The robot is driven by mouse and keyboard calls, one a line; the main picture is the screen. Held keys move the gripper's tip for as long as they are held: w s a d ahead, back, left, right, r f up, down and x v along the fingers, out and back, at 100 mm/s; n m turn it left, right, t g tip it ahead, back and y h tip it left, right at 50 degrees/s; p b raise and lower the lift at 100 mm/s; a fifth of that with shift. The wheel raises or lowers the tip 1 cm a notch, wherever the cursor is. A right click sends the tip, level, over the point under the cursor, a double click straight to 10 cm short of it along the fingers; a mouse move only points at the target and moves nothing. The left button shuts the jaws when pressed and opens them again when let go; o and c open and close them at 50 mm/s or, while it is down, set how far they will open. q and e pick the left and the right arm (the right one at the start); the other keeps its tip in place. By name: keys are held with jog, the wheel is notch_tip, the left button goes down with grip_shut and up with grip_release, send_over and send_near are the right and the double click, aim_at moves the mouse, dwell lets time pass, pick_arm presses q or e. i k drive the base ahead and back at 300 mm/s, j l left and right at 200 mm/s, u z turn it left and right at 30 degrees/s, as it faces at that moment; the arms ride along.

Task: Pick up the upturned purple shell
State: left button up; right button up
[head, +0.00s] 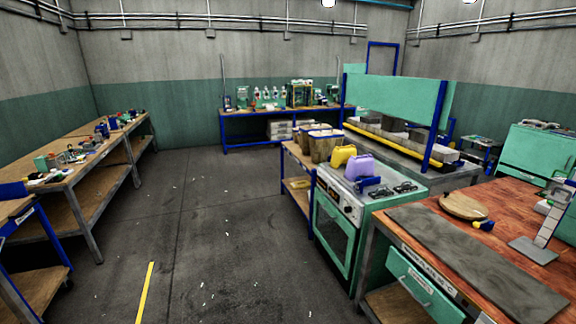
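A purple shell-like object (359,167) sits on the top of the green and white stove-like unit (345,235), right of the picture's middle. It is small in the head view, and I cannot tell for sure which way up it lies. A yellow object of similar shape (343,155) stands just behind it to the left. A dark blue item (370,184) lies in front of the purple one. Neither of my grippers shows in the head view.
A wooden-topped bench (480,215) with a grey mat (478,255) and round board (463,206) stands at the right. Brown buckets (323,147) stand behind the unit. A cluttered bench (75,170) runs along the left. The grey floor (200,220) between is open.

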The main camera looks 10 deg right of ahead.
aim_at(362, 164)
jog(key=i, duration=1.6)
jog(key=i+j+z, duration=0.1)
jog(key=i+z, duration=0.2)
jog(key=i, duration=0.25)
jog(key=i+j+z, duration=0.3)
jog(key=i, duration=0.2)
jog(key=i+j+z, duration=0.3)
jog(key=i, duration=0.2)
